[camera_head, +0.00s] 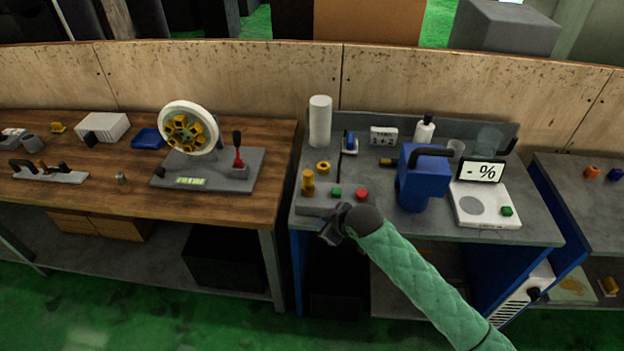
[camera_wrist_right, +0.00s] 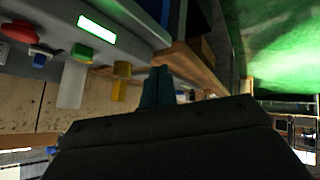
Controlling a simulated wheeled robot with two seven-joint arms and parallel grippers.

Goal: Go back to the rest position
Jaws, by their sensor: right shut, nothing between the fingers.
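My right gripper (camera_head: 330,233) is at the end of the green quilted arm that comes in from the lower right in the head view. It is beside the front left edge of the grey bench, near the green button (camera_head: 336,192) and the red button (camera_head: 361,194). The gripper is shut and empty. In the right wrist view its narrow dark fingers (camera_wrist_right: 157,88) are together, and the red button (camera_wrist_right: 18,29) and green button (camera_wrist_right: 83,52) are at the upper left, apart from the fingers. My left gripper is in neither view.
The grey bench (camera_head: 385,220) holds a blue machine (camera_head: 420,180), a white scale (camera_head: 484,208) with a "- %" display and a white roll (camera_head: 320,121). A wooden bench (camera_head: 90,195) with a wheel device (camera_head: 189,130) stands at left. The green floor in front shows free room.

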